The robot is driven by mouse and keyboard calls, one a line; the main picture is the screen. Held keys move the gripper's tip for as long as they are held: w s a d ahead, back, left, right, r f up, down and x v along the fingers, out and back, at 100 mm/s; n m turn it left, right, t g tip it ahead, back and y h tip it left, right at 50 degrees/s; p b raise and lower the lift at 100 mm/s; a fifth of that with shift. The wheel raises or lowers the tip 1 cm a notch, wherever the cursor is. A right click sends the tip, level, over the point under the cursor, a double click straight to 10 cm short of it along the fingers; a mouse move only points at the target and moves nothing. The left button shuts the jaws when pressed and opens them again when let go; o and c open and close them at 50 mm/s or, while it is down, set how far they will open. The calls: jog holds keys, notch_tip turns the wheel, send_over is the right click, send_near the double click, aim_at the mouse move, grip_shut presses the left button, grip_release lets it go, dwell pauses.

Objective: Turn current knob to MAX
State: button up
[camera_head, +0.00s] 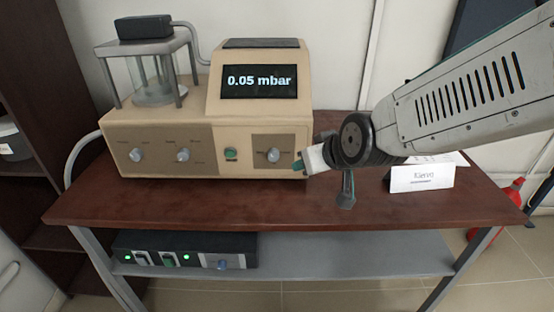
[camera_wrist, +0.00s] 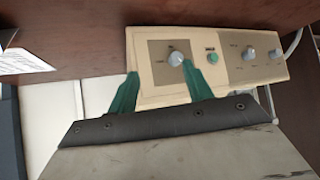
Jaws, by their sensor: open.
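A beige vacuum device (camera_head: 225,112) stands on the table, its screen (camera_head: 260,81) reading "0.05 mbar". A pale round knob (camera_head: 273,156) sits on the brown panel at its right end; its small labels are too blurred to read surely, so I cannot confirm that it is the current knob. My gripper (camera_head: 303,164) is just right of this panel, in front of the device. In the wrist view, my gripper's green fingers (camera_wrist: 160,69) are spread and empty. The same knob (camera_wrist: 176,59) appears between them, closer to the right finger; I cannot tell whether they touch.
A green button (camera_head: 231,154) and two more knobs (camera_head: 182,155) (camera_head: 135,155) are left of that knob. A glass bell jar (camera_head: 154,88) stands on the device. A white card (camera_head: 422,178) is on the table's right. A black box (camera_head: 190,252) sits on the shelf below.

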aim_at(273, 157)
jog(key=w+a+f+n+t+h, duration=0.3)
jog(key=w+a+f+t+h, duration=0.1)
jog(key=a+f+t, duration=0.45)
jog(key=shift+t, duration=0.35)
jog(key=w, duration=0.5)
jog(key=w+r, duration=0.1)
jog(key=w, duration=0.1)
jog(key=shift+w, duration=0.15)
